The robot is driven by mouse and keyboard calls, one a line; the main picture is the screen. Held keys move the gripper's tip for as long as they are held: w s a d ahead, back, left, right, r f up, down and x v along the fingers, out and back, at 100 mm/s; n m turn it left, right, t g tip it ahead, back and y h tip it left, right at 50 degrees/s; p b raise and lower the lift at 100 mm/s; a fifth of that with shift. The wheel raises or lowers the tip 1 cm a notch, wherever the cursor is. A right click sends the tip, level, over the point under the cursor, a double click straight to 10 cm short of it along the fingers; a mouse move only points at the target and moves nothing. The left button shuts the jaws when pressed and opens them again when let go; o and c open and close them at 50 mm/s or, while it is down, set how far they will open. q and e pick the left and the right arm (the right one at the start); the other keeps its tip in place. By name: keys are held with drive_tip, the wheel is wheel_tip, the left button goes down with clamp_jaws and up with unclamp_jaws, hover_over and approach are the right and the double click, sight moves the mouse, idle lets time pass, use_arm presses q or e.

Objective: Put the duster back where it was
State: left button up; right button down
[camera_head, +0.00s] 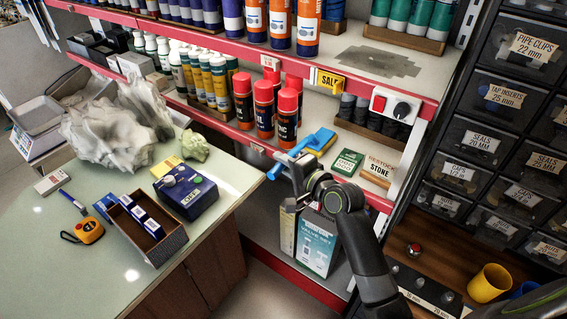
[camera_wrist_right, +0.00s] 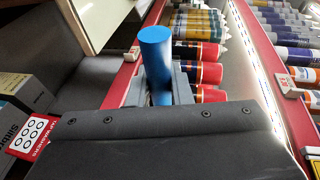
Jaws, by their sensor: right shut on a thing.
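The duster (camera_head: 318,139) is blue with a yellowish underside. Its head is over the lower shelf, beside the red spray cans, and its handle points down and left past the shelf's red edge. My right gripper (camera_head: 298,172) is shut on the handle. In the right wrist view the duster's round blue handle (camera_wrist_right: 155,58) stands up from between the fingers of my right gripper (camera_wrist_right: 160,88). I cannot tell whether the head touches the shelf. My left gripper is not in view.
A dark grey patch (camera_head: 380,62) lies on the clear part of the upper shelf (camera_head: 345,42).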

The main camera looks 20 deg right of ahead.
drive_tip(key=shift+f, duration=0.15)
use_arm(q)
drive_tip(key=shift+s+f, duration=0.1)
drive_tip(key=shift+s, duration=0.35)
use_arm(e)
drive_tip(key=c, duration=1.3)
unclamp_jaws()
drive_tip(key=shift+r, duration=0.2)
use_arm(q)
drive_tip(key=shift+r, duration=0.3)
use_arm(e)
drive_tip(key=v, duration=1.2)
